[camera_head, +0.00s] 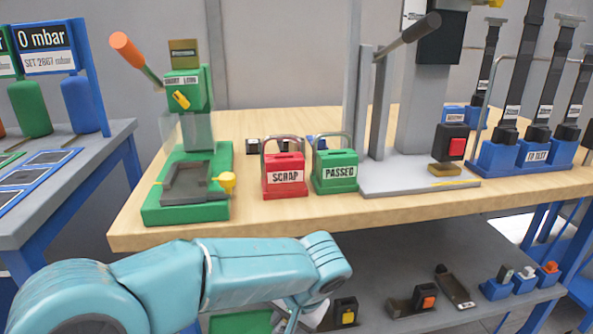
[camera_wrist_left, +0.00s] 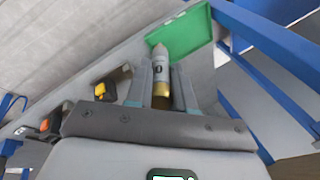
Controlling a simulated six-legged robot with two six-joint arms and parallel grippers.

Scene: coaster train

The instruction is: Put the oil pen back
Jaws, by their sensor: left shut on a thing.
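The oil pen (camera_wrist_left: 160,72), a grey cylinder with a tapered tip and a brass-coloured end, stands out between the fingers in the left wrist view. My left gripper (camera_wrist_left: 160,88) is shut on it. A green tray (camera_wrist_left: 205,28) lies just beyond the pen's tip. In the head view my left arm reaches over the lower shelf, and its forearm hides most of the hand and the pen. Part of a green surface (camera_head: 240,322) shows below the forearm. My right gripper is in neither view.
The wooden bench top (camera_head: 250,218) overhangs the grey lower shelf (camera_head: 390,265). A box with a yellow button (camera_head: 346,312), one with an orange button (camera_head: 428,300) and a dark flat tool (camera_head: 455,287) lie on the shelf. Blue legs (camera_head: 560,235) stand at the right.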

